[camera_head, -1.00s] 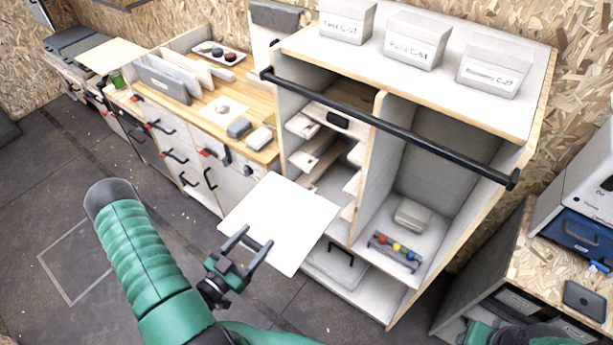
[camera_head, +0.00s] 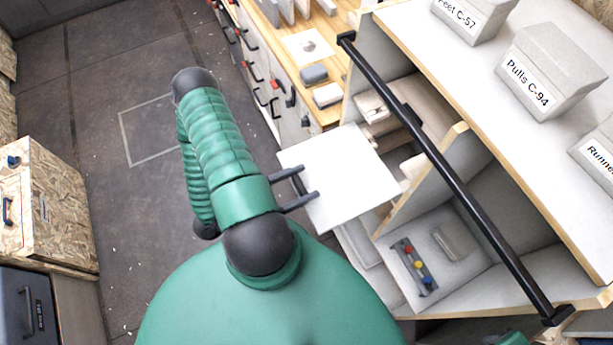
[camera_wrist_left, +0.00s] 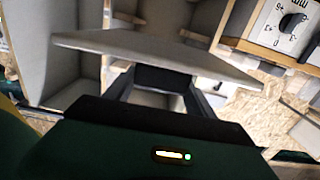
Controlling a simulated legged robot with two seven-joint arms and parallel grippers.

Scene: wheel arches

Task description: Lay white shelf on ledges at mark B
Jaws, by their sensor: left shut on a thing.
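The white shelf (camera_head: 340,178) is a flat square panel, held out level in front of the open cabinet (camera_head: 440,120). My left gripper (camera_head: 309,187) is shut on its near left edge. In the left wrist view the shelf (camera_wrist_left: 160,52) spans the frame edge-on, with the gripper (camera_wrist_left: 165,85) at its near side. The shelf's far right corner is close to the cabinet's left bay. Pale ledges (camera_head: 375,105) show in that bay, partly hidden behind the black rail and the shelf. I cannot make out mark B. My right gripper is not clearly seen.
A black rail (camera_head: 450,180) crosses the cabinet front above the shelf. Grey boxes (camera_head: 545,70) stand on the cabinet top. The right bay holds a rack with coloured knobs (camera_head: 414,267) and a grey block (camera_head: 455,241). A wooden worktop (camera_head: 325,55) adjoins at the left.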

